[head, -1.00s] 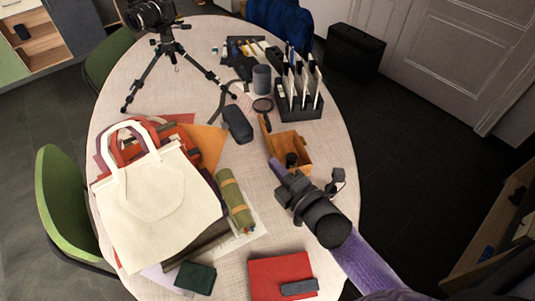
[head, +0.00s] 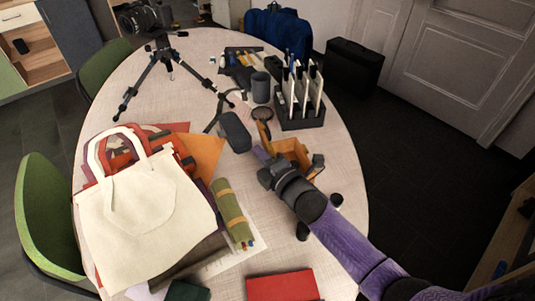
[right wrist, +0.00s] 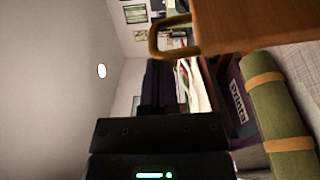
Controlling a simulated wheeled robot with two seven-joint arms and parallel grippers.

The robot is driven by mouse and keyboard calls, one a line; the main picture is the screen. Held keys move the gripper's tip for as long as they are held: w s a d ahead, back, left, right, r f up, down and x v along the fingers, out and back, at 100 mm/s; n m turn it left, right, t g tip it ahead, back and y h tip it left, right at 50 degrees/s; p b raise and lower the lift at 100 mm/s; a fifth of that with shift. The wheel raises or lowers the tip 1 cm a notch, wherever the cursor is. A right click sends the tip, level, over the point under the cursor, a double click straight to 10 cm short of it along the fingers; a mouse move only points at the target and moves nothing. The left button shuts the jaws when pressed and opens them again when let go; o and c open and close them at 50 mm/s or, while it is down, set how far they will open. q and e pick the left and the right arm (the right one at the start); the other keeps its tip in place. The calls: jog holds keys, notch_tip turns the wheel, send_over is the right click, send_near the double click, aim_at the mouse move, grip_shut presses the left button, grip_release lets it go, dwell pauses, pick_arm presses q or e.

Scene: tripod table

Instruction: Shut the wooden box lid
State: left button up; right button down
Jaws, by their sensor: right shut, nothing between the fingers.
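The wooden box (head: 293,148) is orange-brown and sits open on the right part of the table. A narrow tan piece, which looks like its raised lid (head: 264,132), stands at its far left side. My right gripper (head: 262,154) is shut and empty, at the box's near left side, and hides much of the box. I cannot tell if it touches. In the right wrist view, a brown wooden panel of the box (right wrist: 250,24) fills the top right, with a curved ochre loop beside it. My left gripper is not in view.
A black organiser (head: 301,112) stands just behind the box, with a grey cup (head: 261,87) and a dark case (head: 235,131) to its left. A green roll (head: 232,210) and cream tote bag (head: 145,205) lie left; a red folder (head: 283,286) lies in front.

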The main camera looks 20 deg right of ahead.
jog(key=shift+d, duration=0.75)
jog(key=shift+d, duration=0.15)
